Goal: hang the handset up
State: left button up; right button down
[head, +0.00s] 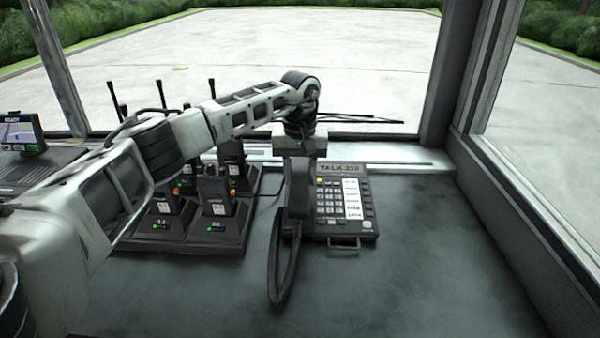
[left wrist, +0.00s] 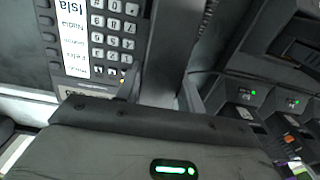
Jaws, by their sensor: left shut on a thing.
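The desk phone (head: 345,212) lies on the dark counter, with its keypad and a white name list facing up. It also shows upside down in the left wrist view (left wrist: 112,40). My left gripper (head: 300,162) points down at the phone's left side and is shut on the black handset (head: 298,195). The handset also shows in the left wrist view (left wrist: 175,45) as a dark bar beside the keypad. The cord (head: 284,262) loops down in front of it. Whether the handset touches its cradle is hidden. My right gripper is not in view.
Several handheld radios in chargers (head: 217,232) stand left of the phone, their antennas upright. A small screen (head: 22,133) is at the far left. The window frame and right wall (head: 520,215) bound the counter. The front counter (head: 400,285) is clear.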

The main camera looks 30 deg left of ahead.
pick_arm(q)
jog(key=shift+f, duration=0.1)
dwell(0.7)
jog(key=o, duration=1.1)
jog(key=shift+o, duration=0.2)
notch_tip(320, 180, up, 16)
jog(key=shift+s+p, duration=0.2)
jog(key=shift+p, duration=0.15)
